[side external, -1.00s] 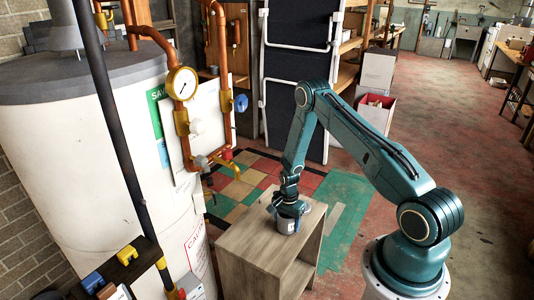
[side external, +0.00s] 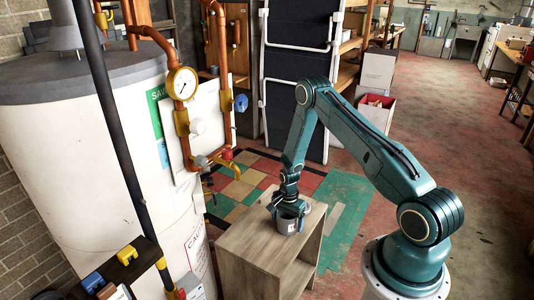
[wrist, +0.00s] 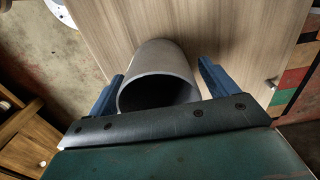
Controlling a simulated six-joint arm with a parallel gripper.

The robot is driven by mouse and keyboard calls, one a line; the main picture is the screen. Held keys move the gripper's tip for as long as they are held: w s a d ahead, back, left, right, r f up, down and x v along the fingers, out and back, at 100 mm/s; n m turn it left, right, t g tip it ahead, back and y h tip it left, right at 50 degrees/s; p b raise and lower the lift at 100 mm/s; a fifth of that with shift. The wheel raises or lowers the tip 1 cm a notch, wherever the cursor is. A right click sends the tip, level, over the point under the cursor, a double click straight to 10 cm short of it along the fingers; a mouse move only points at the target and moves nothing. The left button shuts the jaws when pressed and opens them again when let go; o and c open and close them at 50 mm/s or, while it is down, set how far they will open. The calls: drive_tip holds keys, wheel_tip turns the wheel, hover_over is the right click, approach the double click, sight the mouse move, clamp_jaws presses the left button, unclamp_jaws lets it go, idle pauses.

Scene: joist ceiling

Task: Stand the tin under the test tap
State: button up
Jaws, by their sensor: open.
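The grey tin (side external: 289,225) stands on top of the wooden cabinet. In the wrist view the tin (wrist: 160,72) shows as an open-mouthed cylinder with a dark inside. My gripper (wrist: 161,88) is open, with one blue finger on each side of the tin and a visible gap at each. In the side view my gripper (side external: 287,214) is down at the tin and hides part of it. Several valves sit on the copper pipes at the left, including one with a red handle (side external: 227,154). Which one is the test tap I cannot tell.
The wooden cabinet (side external: 250,245) has free top surface in front of the tin. A large white tank (side external: 80,150) stands at the left, with a dark slanted pole (side external: 107,125) before it. A pressure gauge (side external: 182,83) sits on the pipes above the valves.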

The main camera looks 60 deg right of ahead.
wheel_tip(320, 180, up, 13)
drive_tip(key=shift+w+f, duration=0.15)
idle(0.5)
idle(0.5)
drive_tip(key=s+a+r+n+t, duration=0.15)
drive_tip(key=a+r+n, duration=0.35)
drive_tip(key=r, duration=0.8)
drive_tip(key=s+a+r+n+t, duration=0.15)
drive_tip(key=a+r+n, duration=0.4)
drive_tip(key=r, duration=0.75)
drive_tip(key=s+a+r+n+t, duration=0.1)
drive_tip(key=s+a+r+n, duration=0.2)
drive_tip(key=s, duration=0.5)
drive_tip(key=s+a+r+n+t, duration=0.1)
drive_tip(key=s+a+r+n, duration=0.3)
drive_tip(key=s+a+r, duration=0.2)
drive_tip(key=shift+s+a, duration=0.9)
drive_tip(key=shift+s, duration=0.2)
drive_tip(key=shift+o, duration=0.4)
drive_tip(key=shift+s+a+r+n+t, duration=0.15)
drive_tip(key=shift+s+n+t, duration=0.15)
drive_tip(key=shift+s, duration=0.35)
